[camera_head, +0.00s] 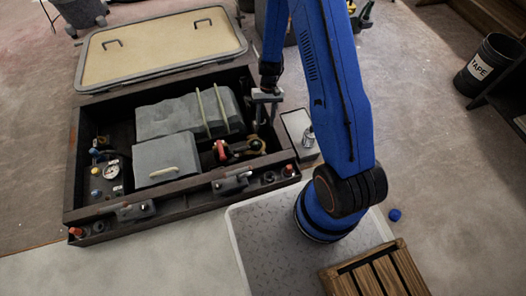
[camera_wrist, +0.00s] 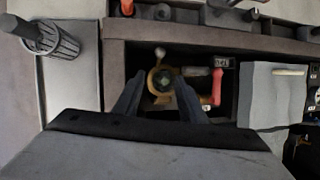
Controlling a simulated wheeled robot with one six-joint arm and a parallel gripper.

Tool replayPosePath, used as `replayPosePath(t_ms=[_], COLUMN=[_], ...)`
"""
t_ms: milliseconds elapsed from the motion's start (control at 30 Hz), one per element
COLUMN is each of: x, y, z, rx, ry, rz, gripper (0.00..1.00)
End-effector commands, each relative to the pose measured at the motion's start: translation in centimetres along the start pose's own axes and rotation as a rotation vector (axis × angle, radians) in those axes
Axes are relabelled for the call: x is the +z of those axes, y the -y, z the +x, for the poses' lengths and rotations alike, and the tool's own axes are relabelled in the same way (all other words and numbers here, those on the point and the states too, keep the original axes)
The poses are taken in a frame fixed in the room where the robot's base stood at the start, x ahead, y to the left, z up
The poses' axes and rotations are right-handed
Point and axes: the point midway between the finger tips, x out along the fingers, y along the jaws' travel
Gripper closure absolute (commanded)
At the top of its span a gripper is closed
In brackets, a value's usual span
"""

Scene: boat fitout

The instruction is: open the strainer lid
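The strainer (camera_wrist: 162,78) has a brass-coloured round body with a dark greenish lid. It sits in the bilge box in the wrist view, with a small pale-tipped lever standing out beyond it. In the head view the strainer (camera_head: 256,146) is at the right end of the box opening. My gripper (camera_head: 265,108) hangs above it, pointing down. In the wrist view the two fingers of my gripper (camera_wrist: 159,82) are spread apart, one on each side of the lid in the picture. I see nothing between them at finger height. Whether the fingers touch the lid cannot be told.
A red-handled valve (camera_wrist: 217,87) stands close beside the strainer. Grey blocks (camera_head: 165,158) fill much of the box, whose wooden rim (camera_head: 190,184) surrounds the opening. The tan hatch cover (camera_head: 165,42) lies behind.

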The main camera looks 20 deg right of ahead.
Motion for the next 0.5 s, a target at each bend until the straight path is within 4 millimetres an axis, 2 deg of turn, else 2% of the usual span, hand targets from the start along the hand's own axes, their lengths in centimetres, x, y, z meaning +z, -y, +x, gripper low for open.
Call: replayPosePath(t_ms=[233, 500], x=[0.0, 0.0], y=[-0.1, -0.1], z=[1.8, 6.0], rx=[0.0, 0.0], ry=[0.005, 0.006], rz=[0.001, 0.001], gripper=[0.63, 0.63])
